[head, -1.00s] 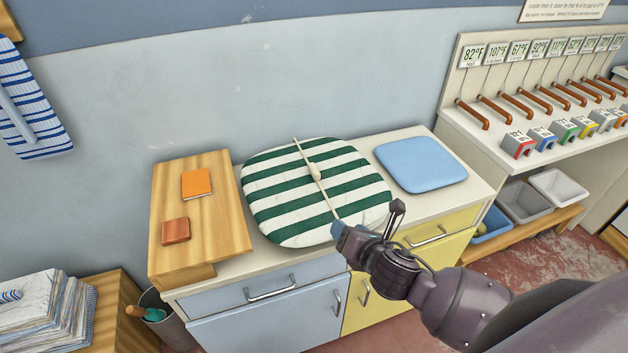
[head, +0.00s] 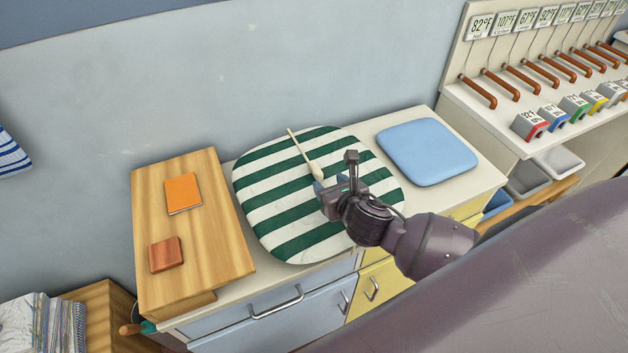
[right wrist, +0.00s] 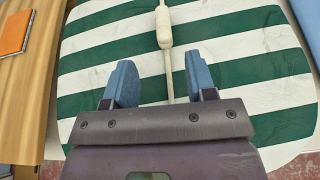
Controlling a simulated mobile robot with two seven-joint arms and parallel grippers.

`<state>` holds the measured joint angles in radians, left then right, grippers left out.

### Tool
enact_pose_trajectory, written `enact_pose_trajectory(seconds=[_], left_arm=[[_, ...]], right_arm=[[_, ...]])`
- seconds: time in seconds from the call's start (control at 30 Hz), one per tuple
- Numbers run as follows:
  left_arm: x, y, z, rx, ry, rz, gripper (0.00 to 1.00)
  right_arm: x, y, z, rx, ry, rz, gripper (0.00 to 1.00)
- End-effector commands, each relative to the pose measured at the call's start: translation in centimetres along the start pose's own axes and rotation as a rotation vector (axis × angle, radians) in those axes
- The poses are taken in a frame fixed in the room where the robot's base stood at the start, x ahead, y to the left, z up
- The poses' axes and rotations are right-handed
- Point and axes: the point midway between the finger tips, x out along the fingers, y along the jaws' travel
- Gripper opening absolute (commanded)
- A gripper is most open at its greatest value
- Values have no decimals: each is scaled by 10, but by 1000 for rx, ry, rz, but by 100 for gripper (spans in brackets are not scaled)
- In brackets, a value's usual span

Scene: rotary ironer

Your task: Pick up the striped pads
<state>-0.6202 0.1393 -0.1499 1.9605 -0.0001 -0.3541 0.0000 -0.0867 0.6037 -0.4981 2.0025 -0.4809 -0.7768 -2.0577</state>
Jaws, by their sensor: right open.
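A green-and-white striped pad (head: 290,230), round-cornered and wide, lies flat on the counter; it also fills much of the right wrist view (right wrist: 100,40). A thin pale stick with a thicker cream part (head: 316,171) lies across it. My right gripper (head: 320,188) is open and empty over the right part of the pad and hides some of it. In the right wrist view its two blue fingers (right wrist: 160,65) stand apart, with the stick (right wrist: 164,28) showing between and beyond them. Whether the fingers touch the pad I cannot tell. My left gripper is not in view.
A wooden board (head: 211,245) left of the pad holds an orange notebook (head: 183,194) and a brown block (head: 166,254). A plain blue pad (head: 427,151) lies to the right. A shelf with handles (head: 478,92) and coloured boxes stands farther right. Stacked papers (head: 45,325) are at lower left.

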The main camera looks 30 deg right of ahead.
Motion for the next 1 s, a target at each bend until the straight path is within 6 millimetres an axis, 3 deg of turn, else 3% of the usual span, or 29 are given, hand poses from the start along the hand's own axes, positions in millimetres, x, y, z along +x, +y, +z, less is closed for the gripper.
enact_pose_trajectory(seconds=[0.1, 0.37, 0.7, 1.0], left_arm=[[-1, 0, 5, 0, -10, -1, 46], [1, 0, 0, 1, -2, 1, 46], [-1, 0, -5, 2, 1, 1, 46], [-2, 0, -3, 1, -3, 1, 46]], right_arm=[[17, 0, 1, 1, -1, -1, 51], [32, -1, 2, 1, -1, -1, 51], [72, -5, 5, 2, -1, -1, 51], [80, -5, 4, 1, 0, 0, 51]])
